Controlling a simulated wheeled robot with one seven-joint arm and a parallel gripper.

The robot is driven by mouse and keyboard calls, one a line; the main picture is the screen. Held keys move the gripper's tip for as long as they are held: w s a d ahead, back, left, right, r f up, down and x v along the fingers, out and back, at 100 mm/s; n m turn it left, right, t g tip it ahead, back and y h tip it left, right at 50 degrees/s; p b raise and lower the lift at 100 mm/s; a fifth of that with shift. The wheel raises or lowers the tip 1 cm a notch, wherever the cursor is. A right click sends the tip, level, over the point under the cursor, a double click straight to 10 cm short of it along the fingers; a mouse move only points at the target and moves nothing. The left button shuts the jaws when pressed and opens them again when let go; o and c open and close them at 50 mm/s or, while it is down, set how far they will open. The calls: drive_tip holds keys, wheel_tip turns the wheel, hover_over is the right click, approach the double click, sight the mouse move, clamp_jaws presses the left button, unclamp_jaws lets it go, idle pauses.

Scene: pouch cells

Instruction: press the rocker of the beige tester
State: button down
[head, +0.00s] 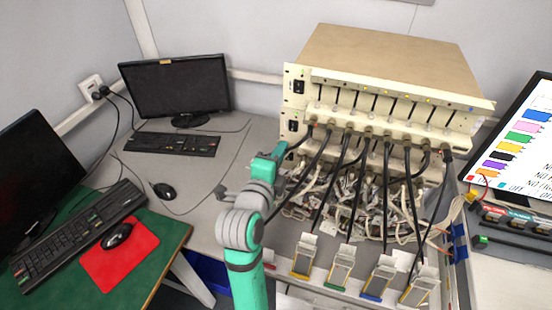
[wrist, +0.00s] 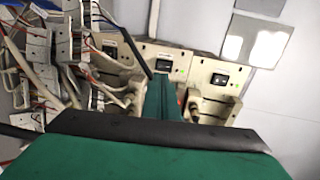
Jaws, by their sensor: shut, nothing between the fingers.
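The beige tester (head: 385,58) stands at the back of the grey bench. Dark rockers sit on the left side of its front, an upper one (head: 299,87) and a lower one (head: 293,126). In the wrist view I see a middle rocker (wrist: 164,65) and a right rocker (wrist: 220,79). My gripper (wrist: 164,84) is shut and empty, its fingers pointing at the tester's face, just below the middle rocker in the picture. Whether the tips touch the face I cannot tell. In the head view my arm partly hides the gripper near the tester's lower left.
Black cables (head: 345,160) hang from the tester's front over a tangle of wires. Several pouch cells in clips (head: 341,266) lie along the bench front. A monitor (head: 176,86) and keyboard (head: 171,143) stand to the left.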

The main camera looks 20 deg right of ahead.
sight(292, 130)
drive_tip(key=x, duration=0.7)
drive_tip(key=shift+w, duration=0.1)
drive_tip(key=shift+d, duration=0.25)
drive_tip(key=shift+a, duration=0.1)
